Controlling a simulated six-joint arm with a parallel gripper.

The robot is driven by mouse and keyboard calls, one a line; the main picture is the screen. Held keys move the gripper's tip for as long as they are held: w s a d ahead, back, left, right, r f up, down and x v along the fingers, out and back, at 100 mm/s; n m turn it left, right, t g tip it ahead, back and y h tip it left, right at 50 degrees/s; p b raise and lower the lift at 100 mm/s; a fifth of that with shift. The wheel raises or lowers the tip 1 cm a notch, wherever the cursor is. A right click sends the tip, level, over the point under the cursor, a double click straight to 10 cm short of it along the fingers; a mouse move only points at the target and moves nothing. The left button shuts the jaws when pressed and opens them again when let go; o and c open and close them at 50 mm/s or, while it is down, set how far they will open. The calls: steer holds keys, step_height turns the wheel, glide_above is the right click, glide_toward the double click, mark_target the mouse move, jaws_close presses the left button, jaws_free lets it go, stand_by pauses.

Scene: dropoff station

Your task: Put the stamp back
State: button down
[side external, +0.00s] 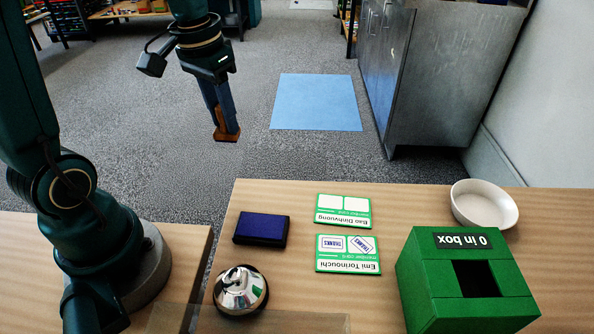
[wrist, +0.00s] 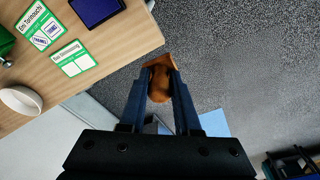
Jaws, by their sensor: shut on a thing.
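My gripper (side external: 220,110) is shut on the brown wooden stamp (side external: 226,133), which hangs below the fingers in the side view. In the wrist view the stamp (wrist: 160,84) sits between the fingertips (wrist: 160,86). It is in the air over the carpet, beyond the far edge of the table. The dark blue ink pad (side external: 261,229) lies on the table, nearer the side camera than the stamp; it also shows in the wrist view (wrist: 97,8). The Emi Torinouchi card (side external: 347,262) bears two blue THANKS marks. The Bao Dinhvuong card (side external: 343,211) has two blank white boxes.
A silver bell (side external: 240,289) stands at the front of the table. A green in box (side external: 420,272) and a white bowl (side external: 484,205) are on the right. A grey metal cabinet (side external: 420,80) and a blue floor mat (side external: 316,102) are beyond the table.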

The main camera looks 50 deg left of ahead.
steer(key=shift+s+a+r+n, duration=0.1)
steer(key=shift+a+n, duration=0.3)
steer(key=shift+a, duration=0.2)
steer(key=w+d+f, duration=0.1)
steer(key=d+f, duration=0.1)
steer(key=d, duration=0.1)
steer(key=w+d+f, duration=0.2)
steer(key=d, duration=0.2)
steer(key=w+d+f, duration=0.1)
steer(key=d+f, duration=0.2)
steer(key=shift+w+d, duration=0.15)
steer(key=shift+d, duration=0.1)
steer(key=shift+f, duration=1.95)
steer(key=c, duration=0.6)
jaws_free()
steer(key=shift+f, duration=0.1)
